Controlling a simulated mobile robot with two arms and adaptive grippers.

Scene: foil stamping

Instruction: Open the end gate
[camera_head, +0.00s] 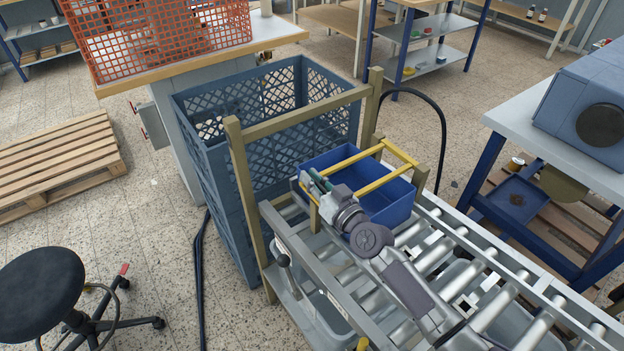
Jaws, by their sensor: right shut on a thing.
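The end gate (356,158) is a yellow barred frame at the far end of the roller conveyor. It lies across the top of a blue bin (398,211), its bars running from my gripper toward the post on the right. My right gripper (318,182) is shut at the near-left end of the gate, on its yellow bar. The fingers and wrist hide the exact grasp. My right arm reaches in from the lower right over the rollers. My left gripper is out of view.
The roller conveyor (486,258) runs to the lower right. An olive post-and-rail frame (302,116) and a tall blue-grey crate (213,185) stand just beyond its end. A stool (40,292) is lower left and a pallet (52,160) left. A bench stands right.

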